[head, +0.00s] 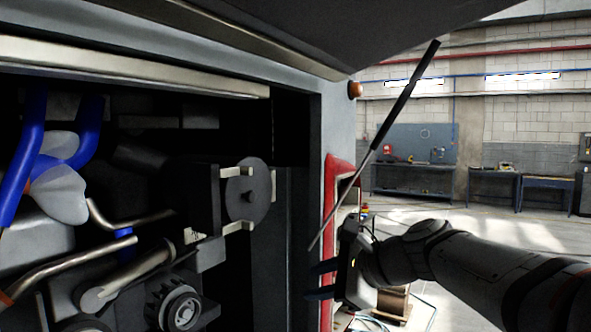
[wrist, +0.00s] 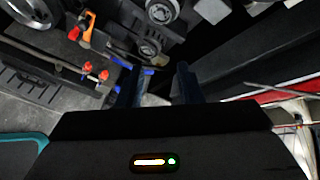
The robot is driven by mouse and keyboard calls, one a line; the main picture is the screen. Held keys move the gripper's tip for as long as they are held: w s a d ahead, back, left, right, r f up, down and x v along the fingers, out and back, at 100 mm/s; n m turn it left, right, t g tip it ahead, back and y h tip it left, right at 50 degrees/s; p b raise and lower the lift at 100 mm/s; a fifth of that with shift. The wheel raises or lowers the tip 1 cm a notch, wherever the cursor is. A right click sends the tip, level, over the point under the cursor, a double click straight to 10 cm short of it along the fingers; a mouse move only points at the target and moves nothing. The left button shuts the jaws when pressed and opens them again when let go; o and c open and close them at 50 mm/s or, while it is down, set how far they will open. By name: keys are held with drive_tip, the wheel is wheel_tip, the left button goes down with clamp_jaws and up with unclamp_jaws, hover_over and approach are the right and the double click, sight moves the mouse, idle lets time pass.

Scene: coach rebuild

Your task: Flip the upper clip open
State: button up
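A dark round disc (head: 248,196) sits on a black housing inside the open engine bay in the head view. A pale upper clip (head: 234,172) lies across its top edge, and a similar lower clip (head: 238,228) lies across its bottom edge. The upper clip appears to lie flat against the disc's rim. My gripper (head: 312,281) is at the right edge of the bay, below and right of the disc and apart from both clips. Its two dark fingers also show in the wrist view (wrist: 157,82), spread with nothing held between them. I cannot pick out the clips in the wrist view.
The bay's grey right post (head: 313,200) and a red-edged panel (head: 340,175) stand beside my gripper. A thin gas strut (head: 375,145) slants above it. Metal pipes (head: 135,272) and a toothed pulley (head: 178,307) fill the lower bay. Workbenches stand far behind.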

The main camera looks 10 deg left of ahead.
sight(251, 170)
drive_tip(key=w+a+r+m+t+y+p, duration=0.1)
drive_tip(key=w+a+r+m+y, duration=0.25)
drive_tip(key=r, duration=0.55)
drive_tip(key=w+a+r+m+y+p, duration=0.2)
drive_tip(key=w+a+r+m, duration=0.15)
drive_tip(key=r, duration=0.55)
drive_tip(key=p+x, duration=0.2)
drive_tip(key=x, duration=0.5)
drive_tip(key=shift+s+a, duration=0.2)
drive_tip(key=shift+s, duration=0.1)
drive_tip(key=shift+r, duration=0.15)
drive_tip(key=shift+c, duration=0.3)
clamp_jaws()
